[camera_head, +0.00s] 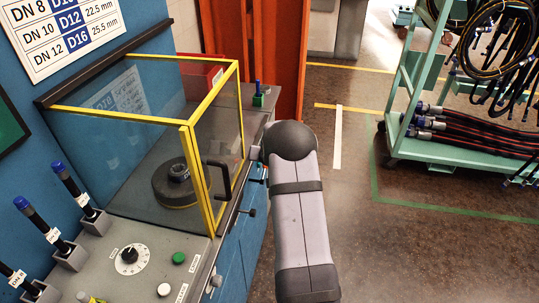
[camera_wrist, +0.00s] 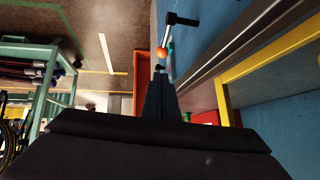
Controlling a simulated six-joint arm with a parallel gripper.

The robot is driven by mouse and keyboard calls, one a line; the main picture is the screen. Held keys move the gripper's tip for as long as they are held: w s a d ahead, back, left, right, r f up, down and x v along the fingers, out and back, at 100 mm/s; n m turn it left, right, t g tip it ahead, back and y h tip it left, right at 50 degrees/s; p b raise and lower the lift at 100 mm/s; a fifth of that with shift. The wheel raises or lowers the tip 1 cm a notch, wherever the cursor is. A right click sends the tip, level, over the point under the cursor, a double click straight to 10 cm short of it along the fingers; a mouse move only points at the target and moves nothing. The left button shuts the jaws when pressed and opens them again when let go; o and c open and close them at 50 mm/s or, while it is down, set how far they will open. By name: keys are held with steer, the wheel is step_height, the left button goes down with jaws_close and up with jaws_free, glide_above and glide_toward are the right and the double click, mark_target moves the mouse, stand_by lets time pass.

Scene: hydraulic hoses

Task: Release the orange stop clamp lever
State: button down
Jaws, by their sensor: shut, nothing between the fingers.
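In the wrist view, a small orange knob (camera_wrist: 161,53) shows just beyond the tips of my gripper (camera_wrist: 160,70). My gripper's dark fingers are together and empty, and whether the tips touch the knob is unclear. In the head view, my arm covers much of the area in front of the bench, and I cannot make out the orange knob there.
A yellow-framed clear guard (camera_head: 190,155) with a black handle (camera_head: 222,180) stands on the bench. A small black lever (camera_head: 248,212) sticks out from the bench edge. A green hose trolley (camera_head: 440,150) stands at right. Floor between is clear.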

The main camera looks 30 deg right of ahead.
steer(key=r+v, duration=0.1)
steer(key=v, duration=0.5)
steer(key=shift+w+d+p, duration=0.25)
steer(key=shift+d+p, duration=0.05)
steer(key=shift+p, duration=0.05)
steer(key=s+a+f+n+g+y, duration=0.1)
steer(key=s+a+f+g+y, duration=0.2)
steer(key=s+a+f, duration=0.45)
steer(key=s+a+f+g+y, duration=0.25)
steer(key=s+a+g, duration=0.2)
steer(key=s, duration=0.55)
steer(key=s+a+r+n+g, duration=0.1)
steer(key=s+a+r+n, duration=0.15)
steer(key=s+a, duration=0.4)
steer(key=s+a+r+n+g, duration=0.1)
steer(key=s+a+r+g, duration=0.2)
steer(key=s, duration=0.7)
steer(key=w+a+r+n+t+h, duration=0.1)
steer(key=w+a+r+n+t, duration=0.1)
steer(key=a+r+n+t, duration=0.3)
step_height(320, 180, down, 19)
steer(key=a+m+g+b, duration=0.1)
steer(key=b, duration=1.9)
steer(key=shift+f, duration=0.25)
